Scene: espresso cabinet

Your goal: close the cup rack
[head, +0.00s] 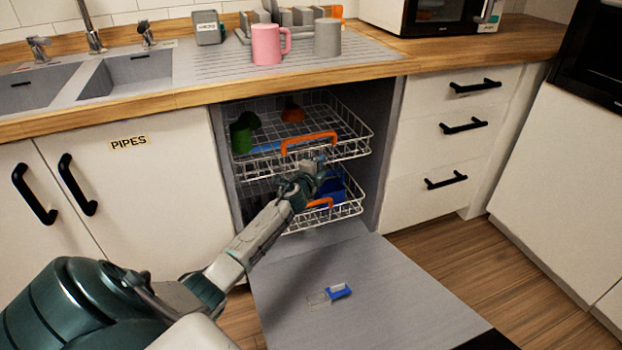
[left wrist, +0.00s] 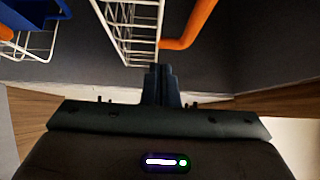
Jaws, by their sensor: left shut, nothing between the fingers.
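The cup rack, the upper white wire rack (head: 350,152) with an orange handle (head: 309,138), sticks partly out of the open dishwasher in the head view. A green cup (head: 241,138) and an orange-brown item (head: 292,111) are in it. My left gripper (head: 322,168) is shut and empty, just in front of and below the orange handle, overlapping the rack front; I cannot tell whether it touches. In the left wrist view the shut fingers (left wrist: 162,85) point toward white rack wires (left wrist: 132,25) and an orange handle (left wrist: 190,25). My right gripper is not in view.
The lower rack (head: 345,209), holding a blue item (head: 331,188), is also partly out. The dishwasher door (head: 400,295) lies open, with a small blue dispenser flap (head: 339,291) on it. A pink mug (head: 267,45) stands on the counter above. The floor on the right is clear.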

